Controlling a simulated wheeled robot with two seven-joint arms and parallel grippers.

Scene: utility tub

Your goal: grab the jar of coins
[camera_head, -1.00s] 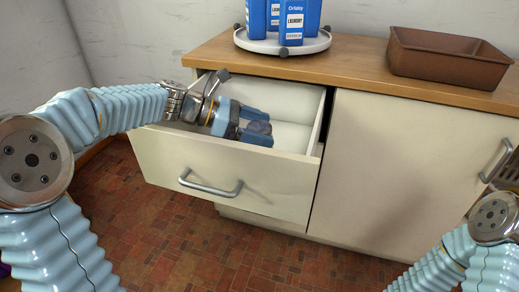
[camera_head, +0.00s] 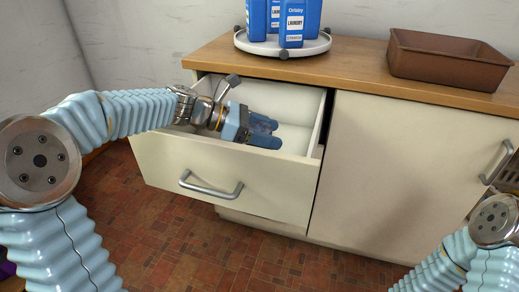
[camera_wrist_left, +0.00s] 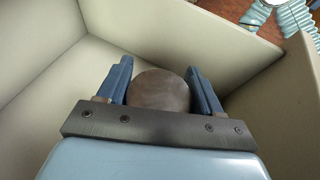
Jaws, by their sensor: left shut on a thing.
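The jar of coins (camera_wrist_left: 160,92) shows in the left wrist view as a round, brownish-grey top between two blue fingers. In the head view only a little of it shows between the fingers, and its contents cannot be made out. My left gripper (camera_head: 267,132) reaches into the open drawer (camera_head: 228,178) and is shut on the jar, one finger on each side. It also shows in the left wrist view (camera_wrist_left: 160,88). The drawer's pale inner walls and floor surround the jar. My right arm shows at the lower right of the head view, but its fingers are not visible.
The drawer front with its metal handle (camera_head: 211,188) stands out from the cabinet. On the wooden countertop (camera_head: 350,72) are a white turntable (camera_head: 262,46) with blue laundry boxes (camera_head: 291,22) and a brown tray (camera_head: 447,62). A closed cabinet door (camera_head: 405,160) is at right.

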